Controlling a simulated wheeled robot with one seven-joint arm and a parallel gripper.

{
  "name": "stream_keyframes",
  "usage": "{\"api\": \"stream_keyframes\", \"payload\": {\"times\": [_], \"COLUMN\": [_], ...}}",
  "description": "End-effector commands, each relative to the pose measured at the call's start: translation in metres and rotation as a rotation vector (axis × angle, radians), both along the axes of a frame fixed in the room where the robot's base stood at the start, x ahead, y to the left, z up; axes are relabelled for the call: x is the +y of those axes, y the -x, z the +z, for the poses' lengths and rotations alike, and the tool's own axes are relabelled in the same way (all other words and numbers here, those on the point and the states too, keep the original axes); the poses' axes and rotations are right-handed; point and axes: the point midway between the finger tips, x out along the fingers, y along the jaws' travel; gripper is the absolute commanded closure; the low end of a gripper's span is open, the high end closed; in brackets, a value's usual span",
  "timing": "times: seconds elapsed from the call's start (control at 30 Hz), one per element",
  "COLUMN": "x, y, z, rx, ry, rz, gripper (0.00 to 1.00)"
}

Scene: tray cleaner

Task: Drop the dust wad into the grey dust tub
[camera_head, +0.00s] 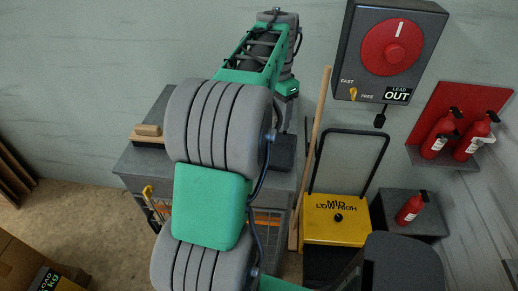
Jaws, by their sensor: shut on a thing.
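My arm, green and grey, fills the middle of the head view and reaches up and back over a grey bench (145,165). Its far end bends down above the right part of the bench. My gripper's fingertips do not show; the arm's thick grey links hide that area. The dust wad is not visible. A dark grey box-like thing (285,152) shows at the bench's right side, partly behind my arm; I cannot tell whether it is the grey dust tub.
A wooden-backed brush (149,131) lies on the bench's left. A wooden pole (312,150) leans right of the bench, beside a yellow-topped cart (337,218). A wall box (385,55) with a red dial hangs above. Red extinguishers (411,208) stand at right. Cartons (25,262) sit lower left.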

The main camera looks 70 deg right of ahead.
Motion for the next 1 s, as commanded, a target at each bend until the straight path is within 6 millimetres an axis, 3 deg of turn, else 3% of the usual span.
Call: {"api": "stream_keyframes", "payload": {"times": [0.4, 0.73, 0.77, 1.0], "x": [0.001, 0.0, 0.0, 0.0], "y": [0.0, 0.0, 0.0, 0.0], "z": [-0.055, -0.059, -0.059, -0.059], "rx": [0.0, 0.0, 0.0, 0.001], "ry": [-0.001, -0.001, -0.001, -0.001], "rz": [0.001, 0.001, 0.001, 0.001], "gripper": [0.75, 0.75, 0.36, 0.16]}}
